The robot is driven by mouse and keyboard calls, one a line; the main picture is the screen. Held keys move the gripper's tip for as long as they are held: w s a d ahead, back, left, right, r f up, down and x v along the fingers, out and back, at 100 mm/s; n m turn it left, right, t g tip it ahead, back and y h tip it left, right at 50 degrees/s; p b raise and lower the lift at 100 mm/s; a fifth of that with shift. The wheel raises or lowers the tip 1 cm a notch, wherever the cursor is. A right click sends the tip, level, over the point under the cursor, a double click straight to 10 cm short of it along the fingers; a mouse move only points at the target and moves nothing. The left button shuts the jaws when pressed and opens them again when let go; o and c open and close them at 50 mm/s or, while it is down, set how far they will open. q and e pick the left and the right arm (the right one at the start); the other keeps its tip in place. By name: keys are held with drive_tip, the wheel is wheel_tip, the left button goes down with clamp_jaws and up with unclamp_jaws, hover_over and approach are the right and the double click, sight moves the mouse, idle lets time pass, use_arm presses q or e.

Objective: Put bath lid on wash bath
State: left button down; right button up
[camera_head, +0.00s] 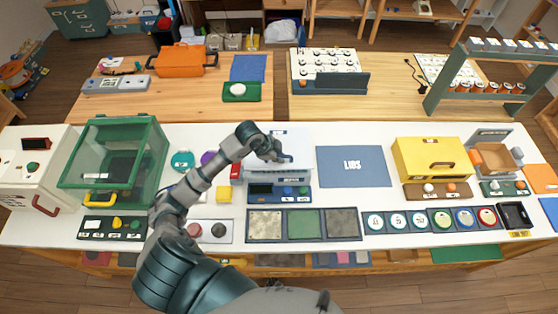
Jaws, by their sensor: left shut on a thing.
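The wash bath (279,191) is a box with a dark blue front panel and small buttons, standing on the white table in the middle of the view. My left gripper (283,158) is right over it, with the arm reaching in from the lower left. It is shut on the bath lid (263,169), a pale grey piece over the top of the bath. The fingers and wrist hide part of the lid, and I cannot tell whether it rests on the rim or hangs just above. My right gripper is not in view.
A green glass-sided box (115,160) stands at left, a yellow box (430,160) at right. Three square panels (304,224) and a row of round dials (431,220) lie in front.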

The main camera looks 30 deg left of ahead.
use_arm(q)
drive_tip(key=shift+a+f, duration=0.15)
drive_tip(key=shift+f, duration=0.2)
drive_tip(key=f, duration=0.2)
drive_tip(key=shift+d+f, duration=0.2)
drive_tip(key=shift+f, duration=0.2)
drive_tip(key=shift+d, duration=0.2)
drive_tip(key=shift+f, duration=0.15)
drive_tip(key=c, duration=1.2)
unclamp_jaws()
drive_tip(key=shift+c, duration=0.2)
drive_tip(key=shift+o, duration=0.2)
drive_tip(key=shift+a, duration=0.15)
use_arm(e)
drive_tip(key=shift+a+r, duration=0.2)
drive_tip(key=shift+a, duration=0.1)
use_arm(q)
drive_tip(key=shift+a, duration=0.1)
